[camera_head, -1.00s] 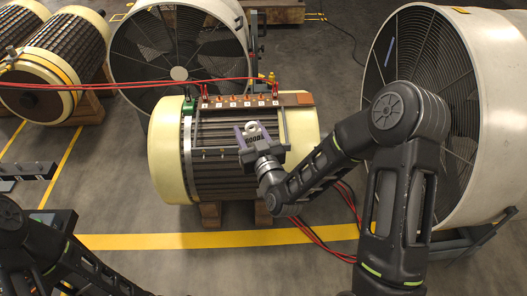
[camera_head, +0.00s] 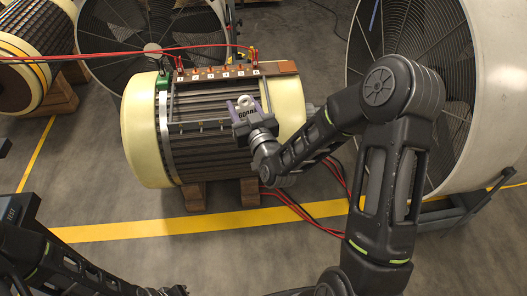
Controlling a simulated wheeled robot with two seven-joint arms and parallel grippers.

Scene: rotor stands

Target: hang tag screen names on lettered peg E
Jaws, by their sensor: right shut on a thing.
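My right gripper (camera_head: 254,127) is shut on a small lilac-grey tag (camera_head: 243,112) with a light ring at its top and dark lettering too small to read. The tag is in front of the rotor (camera_head: 152,125), a little below the right part of a copper-coloured peg strip (camera_head: 219,72). The strip runs along the rotor's top and carries several small white letter labels. The letters are too small to read, so I cannot tell which peg is E. The tag appears apart from the strip. My left arm shows at the lower left, with its gripper out of view.
Red cables (camera_head: 120,54) cross to the strip's ends. A green clamp (camera_head: 162,81) sits at its left. A large fan (camera_head: 151,46) stands behind, and a bigger fan housing (camera_head: 487,95) stands to the right. The rotor rests on wooden blocks (camera_head: 193,196). Open floor lies in front.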

